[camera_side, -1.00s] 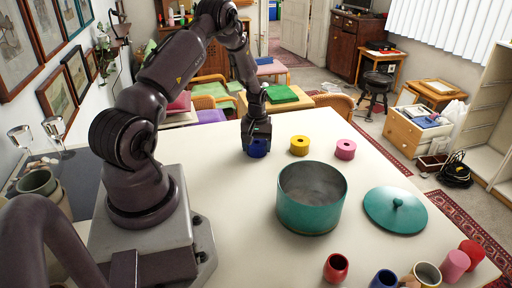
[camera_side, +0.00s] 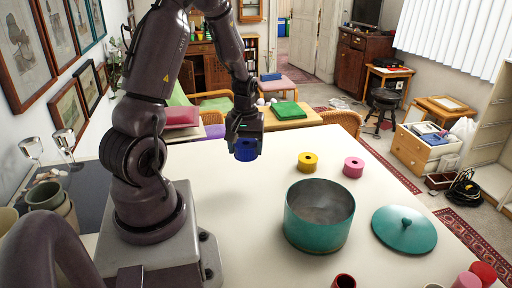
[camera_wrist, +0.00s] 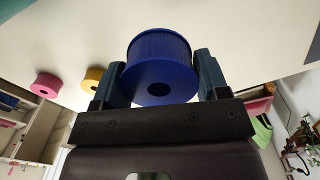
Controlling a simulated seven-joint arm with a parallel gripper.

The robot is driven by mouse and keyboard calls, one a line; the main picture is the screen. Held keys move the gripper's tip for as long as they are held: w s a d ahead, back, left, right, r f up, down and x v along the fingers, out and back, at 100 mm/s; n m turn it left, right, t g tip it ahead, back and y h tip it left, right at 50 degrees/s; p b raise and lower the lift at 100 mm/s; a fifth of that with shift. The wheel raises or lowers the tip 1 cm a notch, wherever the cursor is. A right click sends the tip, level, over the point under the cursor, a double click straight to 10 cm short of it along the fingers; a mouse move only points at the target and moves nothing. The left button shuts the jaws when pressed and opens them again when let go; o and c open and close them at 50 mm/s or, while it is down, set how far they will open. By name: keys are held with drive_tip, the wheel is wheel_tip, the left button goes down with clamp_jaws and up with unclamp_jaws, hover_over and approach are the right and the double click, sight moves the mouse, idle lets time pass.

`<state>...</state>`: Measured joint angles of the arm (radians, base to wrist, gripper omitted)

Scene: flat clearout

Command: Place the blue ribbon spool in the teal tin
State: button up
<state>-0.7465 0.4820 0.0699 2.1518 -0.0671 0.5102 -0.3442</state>
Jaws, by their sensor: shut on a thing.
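The blue ribbon spool (camera_side: 246,152) is held in my gripper (camera_side: 246,143), above the far part of the white table. In the wrist view the blue spool (camera_wrist: 160,62) sits between both fingers of my gripper (camera_wrist: 160,85), its round face and centre hole showing. The teal tin (camera_side: 319,232) stands open on the table, to the right of and nearer than my gripper. Its visible inside looks empty. The teal lid (camera_side: 404,238) with a knob lies on the table to the right of the tin.
A yellow spool (camera_side: 307,162) and a pink spool (camera_side: 353,167) stand on the table (camera_side: 262,192) behind the tin. Red and pink cylinders (camera_side: 468,281) are at the front right edge. The table between my gripper and the tin is clear.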

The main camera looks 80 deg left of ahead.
sight(241, 147)
drive_tip(key=shift+s+d+r, duration=0.5)
drive_tip(key=shift+s+d, duration=0.2)
drive_tip(key=shift+d, duration=0.05)
drive_tip(key=shift+s+d+r, duration=0.15)
drive_tip(key=shift+r, duration=0.2)
drive_tip(key=r, duration=0.4)
drive_tip(key=shift+w+d+r, duration=0.25)
drive_tip(key=shift+r, duration=0.05)
drive_tip(key=w+d+m, duration=0.9)
drive_tip(key=w+d, duration=0.4)
drive_tip(key=d, duration=0.4)
drive_tip(key=f, duration=1.3)
drive_tip(key=shift+w+d, duration=0.15)
drive_tip(key=shift+d, duration=0.1)
drive_tip(key=shift+f, duration=2.3)
drive_tip(key=shift+f, duration=0.1)
